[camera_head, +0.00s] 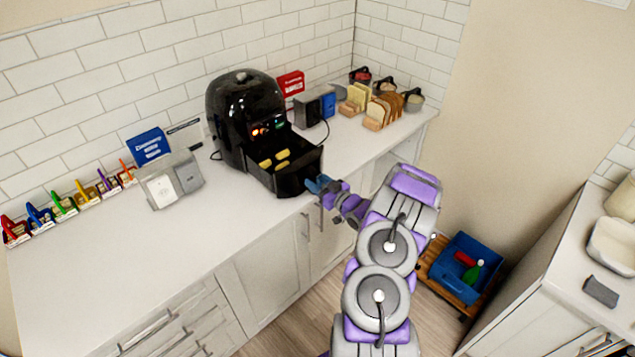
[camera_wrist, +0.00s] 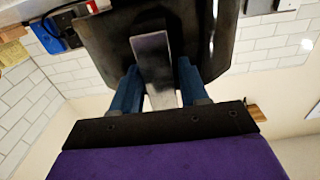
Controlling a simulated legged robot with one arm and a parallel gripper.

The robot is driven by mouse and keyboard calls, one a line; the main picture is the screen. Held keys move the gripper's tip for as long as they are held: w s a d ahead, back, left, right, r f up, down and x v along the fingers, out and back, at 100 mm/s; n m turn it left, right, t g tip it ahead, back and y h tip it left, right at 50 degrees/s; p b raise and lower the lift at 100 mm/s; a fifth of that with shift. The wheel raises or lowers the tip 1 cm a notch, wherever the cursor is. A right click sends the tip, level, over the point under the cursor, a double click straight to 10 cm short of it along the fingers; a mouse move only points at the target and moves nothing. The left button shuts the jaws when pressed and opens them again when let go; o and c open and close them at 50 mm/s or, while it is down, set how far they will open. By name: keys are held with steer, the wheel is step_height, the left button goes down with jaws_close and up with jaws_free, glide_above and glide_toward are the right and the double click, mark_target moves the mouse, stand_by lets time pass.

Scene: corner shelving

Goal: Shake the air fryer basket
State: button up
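A black air fryer (camera_head: 242,118) stands on the white counter against the tiled wall. Its black basket (camera_head: 294,180) is drawn out at the front, with several yellow food pieces (camera_head: 272,160) inside. My gripper (camera_head: 318,184) is at the basket's front. In the wrist view, my gripper (camera_wrist: 158,85) has its blue fingers on both sides of the grey basket handle (camera_wrist: 152,62) and looks shut on it. The basket front (camera_wrist: 105,40) fills the top of that view. The food is hidden there.
A grey toaster-like box (camera_head: 170,180) and a row of coloured holders (camera_head: 65,205) stand left on the counter (camera_head: 120,260). Bread slices (camera_head: 380,110) and a dark appliance (camera_head: 308,108) stand right. A blue crate (camera_head: 465,268) sits low at right. Counter space before the fryer is clear.

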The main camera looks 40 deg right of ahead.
mark_target(296, 166)
jaws_close()
steer(key=shift+w, duration=0.1)
steer(key=w, duration=1)
steer(key=shift+w+a+p, duration=0.3)
steer(key=shift+w+a, duration=0.1)
steer(key=shift+o, duration=1.3)
jaws_free()
steer(key=shift+s, duration=0.1)
